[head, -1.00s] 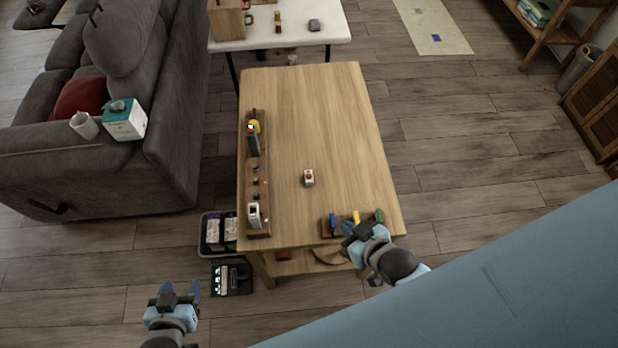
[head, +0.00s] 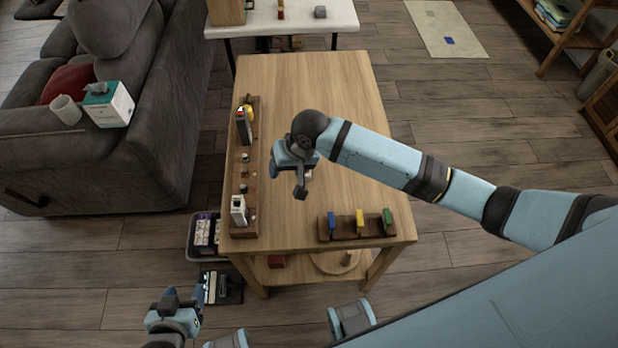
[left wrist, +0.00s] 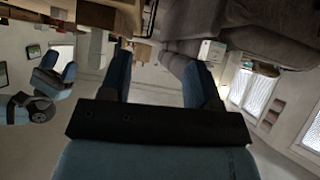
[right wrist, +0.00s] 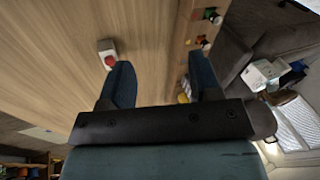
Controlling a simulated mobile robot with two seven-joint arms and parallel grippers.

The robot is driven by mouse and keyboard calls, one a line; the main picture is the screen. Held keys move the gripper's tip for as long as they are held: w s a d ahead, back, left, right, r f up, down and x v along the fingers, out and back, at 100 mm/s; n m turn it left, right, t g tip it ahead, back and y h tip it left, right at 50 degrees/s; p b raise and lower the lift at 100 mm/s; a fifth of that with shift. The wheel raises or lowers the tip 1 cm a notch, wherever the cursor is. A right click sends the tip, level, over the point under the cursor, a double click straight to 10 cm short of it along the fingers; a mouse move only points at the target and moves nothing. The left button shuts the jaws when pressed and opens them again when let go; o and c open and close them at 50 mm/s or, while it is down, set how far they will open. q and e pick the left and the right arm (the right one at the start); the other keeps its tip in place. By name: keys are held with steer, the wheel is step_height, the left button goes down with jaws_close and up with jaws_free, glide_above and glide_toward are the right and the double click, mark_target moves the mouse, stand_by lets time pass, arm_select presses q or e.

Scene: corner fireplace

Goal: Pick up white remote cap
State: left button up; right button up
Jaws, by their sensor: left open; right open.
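A wooden rack (head: 247,225) lies along the left side of the wooden table. A white remote-like block (head: 238,210) stands at its near end. Several tiny pieces (head: 245,186) sit along its middle; I cannot tell which is the white remote cap. A small white box with a red button (right wrist: 107,52) lies on the tabletop in the right wrist view; my right arm hides it in the head view. My right gripper (head: 287,180) is open and empty above the table, right of the rack. My left gripper (head: 186,294) is open and empty, low left of the table.
A dark block (head: 243,127) and a yellow item stand at the rack's far end. A holder (head: 345,236) with blue, yellow and green blocks sits at the table's front edge. A bin (head: 203,235) stands on the floor left of the table. The table's back is clear.

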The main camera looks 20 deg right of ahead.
steer(key=w+d+r+m+g+h+b, duration=0.2)
steer(key=w+d+h+b, duration=0.1)
steer(key=w+d, duration=0.3)
steer(key=b, duration=0.1)
glide_above(307, 174)
steer(key=f, duration=0.8)
steer(key=shift+w+d+f, duration=0.1)
steer(key=shift+w+d, duration=0.3)
steer(key=f, duration=0.3)
steer(key=a+f+b, duration=0.1)
steer(key=shift+s+f, duration=0.35)
steer(key=shift+s, duration=0.05)
steer(key=shift+f, duration=0.5)
steer(key=c, duration=0.9)
arm_select(q)
steer(key=f, duration=0.3)
steer(key=d+f, duration=0.1)
steer(key=shift+w+d+f, duration=0.1)
steer(key=shift+w+f, duration=0.2)
